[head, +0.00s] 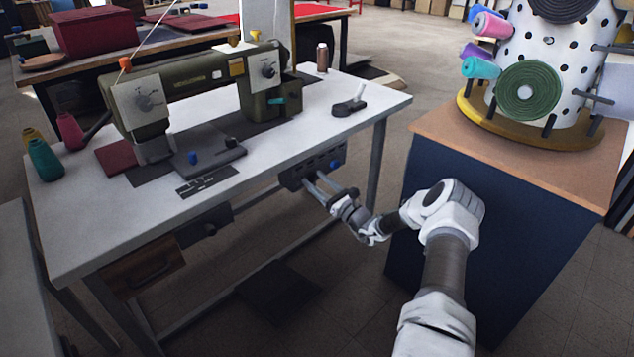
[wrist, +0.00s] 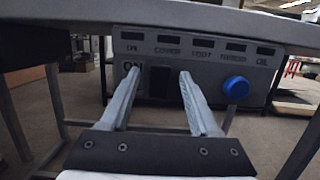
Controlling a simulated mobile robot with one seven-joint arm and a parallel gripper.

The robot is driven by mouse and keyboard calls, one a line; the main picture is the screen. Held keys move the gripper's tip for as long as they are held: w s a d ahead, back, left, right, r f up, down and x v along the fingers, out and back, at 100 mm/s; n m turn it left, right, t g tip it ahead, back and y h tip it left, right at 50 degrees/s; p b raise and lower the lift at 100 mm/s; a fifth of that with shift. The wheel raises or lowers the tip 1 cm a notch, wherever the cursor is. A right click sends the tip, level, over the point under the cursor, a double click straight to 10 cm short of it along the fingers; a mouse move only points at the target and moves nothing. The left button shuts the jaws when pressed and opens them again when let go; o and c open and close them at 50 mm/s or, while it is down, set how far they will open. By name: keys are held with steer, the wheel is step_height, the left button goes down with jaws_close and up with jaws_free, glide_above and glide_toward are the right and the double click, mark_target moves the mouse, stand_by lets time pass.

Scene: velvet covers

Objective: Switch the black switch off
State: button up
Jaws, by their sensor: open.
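The black switch (wrist: 159,84) is a dark rectangle on the grey control panel (wrist: 205,83), which hangs under the table's front edge. An "ON" mark shows to its left in the wrist view. I cannot tell which way the switch is set. My gripper (wrist: 160,74) is open and empty, pointing at the panel, with one finger on each side of the switch in the picture. I cannot tell whether the fingertips touch the panel. In the head view, my gripper (head: 316,182) is in front of the panel (head: 298,178), and the switch is hidden there.
A blue knob (wrist: 236,88) sticks out right of the switch. The white tabletop (head: 300,125) overhangs the panel and bears a green sewing machine (head: 195,90). A table leg (head: 376,165) and a dark blue cabinet (head: 510,240) stand to the right.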

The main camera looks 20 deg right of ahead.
steer(key=p+v, duration=0.3)
steer(key=v, duration=1.4)
steer(key=shift+s, duration=0.2)
steer(key=a+r+n+g+y, duration=0.7)
steer(key=a+r+n+g, duration=0.3)
steer(key=a+r+n, duration=0.3)
steer(key=s+a+r+n+g+h, duration=0.4)
steer(key=s+a+r+n+g, duration=0.35)
steer(key=a, duration=0.35)
steer(key=s+a+r+n+t+h, duration=0.1)
steer(key=s+r+n+t+h, duration=0.1)
steer(key=s+r+n+h, duration=0.6)
steer(key=s+r+n+t+h, duration=0.2)
steer(key=s+r+n, duration=0.3)
steer(key=s, duration=0.7)
step_height(320, 180, up, 19)
steer(key=m+p, duration=0.1)
steer(key=p, duration=1.7)
steer(key=shift+a, duration=0.2)
steer(key=shift+s+m, duration=0.1)
steer(key=shift+m, duration=0.15)
